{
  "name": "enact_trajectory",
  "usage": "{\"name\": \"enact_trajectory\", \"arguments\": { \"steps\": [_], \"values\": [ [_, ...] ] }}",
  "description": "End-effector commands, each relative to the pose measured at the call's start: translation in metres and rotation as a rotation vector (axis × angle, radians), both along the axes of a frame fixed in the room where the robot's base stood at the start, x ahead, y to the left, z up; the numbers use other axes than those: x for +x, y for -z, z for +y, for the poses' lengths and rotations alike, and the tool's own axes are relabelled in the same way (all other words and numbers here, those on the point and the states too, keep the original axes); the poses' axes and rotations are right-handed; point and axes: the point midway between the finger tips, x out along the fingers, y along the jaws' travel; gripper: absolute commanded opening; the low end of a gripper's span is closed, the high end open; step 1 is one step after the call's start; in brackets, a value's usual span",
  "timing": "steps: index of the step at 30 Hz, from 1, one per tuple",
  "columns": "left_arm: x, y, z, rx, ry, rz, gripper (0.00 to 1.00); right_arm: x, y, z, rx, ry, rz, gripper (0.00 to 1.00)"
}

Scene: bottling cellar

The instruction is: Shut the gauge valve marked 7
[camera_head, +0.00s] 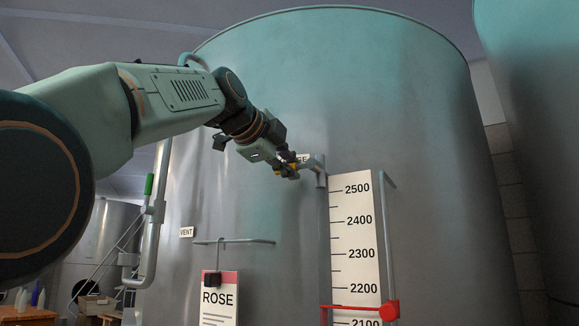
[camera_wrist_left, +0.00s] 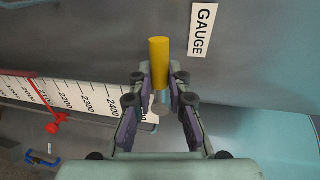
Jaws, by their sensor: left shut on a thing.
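My left gripper (camera_head: 288,168) is at the upper front of a large steel tank (camera_head: 400,100). It is shut on a yellow handle (camera_head: 294,175). In the left wrist view the yellow handle (camera_wrist_left: 158,52) stands out between the two fingertips (camera_wrist_left: 160,74). A white label reading GAUGE (camera_wrist_left: 203,30) is beside it; in the head view the gripper partly covers this label (camera_head: 304,157). A grey fitting (camera_head: 318,162) runs from the handle to the top of the gauge pipe (camera_head: 386,230). No number 7 is readable. My right gripper is not in view.
A white scale (camera_head: 353,235) with level numbers stands below right of the gripper, with a red clamp (camera_head: 389,311) across it. A ROSE sign (camera_head: 219,300) hangs from a rail (camera_head: 235,241). A side pipe with a green handle (camera_head: 149,184) and a VENT label (camera_head: 186,232) are left.

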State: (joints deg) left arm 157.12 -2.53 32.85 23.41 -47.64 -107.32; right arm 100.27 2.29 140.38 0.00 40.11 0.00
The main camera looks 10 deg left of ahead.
Motion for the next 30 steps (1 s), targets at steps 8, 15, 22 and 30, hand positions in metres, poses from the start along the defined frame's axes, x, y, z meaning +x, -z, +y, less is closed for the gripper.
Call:
{"name": "enact_trajectory", "arguments": {
  "steps": [8,15,22,30],
  "values": [
    [0.0004,-0.0016,-0.0008,0.017,0.002,-0.007,0.0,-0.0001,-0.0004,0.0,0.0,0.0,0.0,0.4],
    [0.0003,-0.0012,-0.0008,0.017,0.002,-0.006,0.18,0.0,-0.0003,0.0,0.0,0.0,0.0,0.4],
    [0.0008,-0.0006,-0.0006,0.016,0.001,-0.004,0.38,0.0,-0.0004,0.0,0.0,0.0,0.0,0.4],
    [0.0014,0.0003,-0.0002,0.014,0.001,-0.002,0.4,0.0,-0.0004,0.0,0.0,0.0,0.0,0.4]
  ]
}}
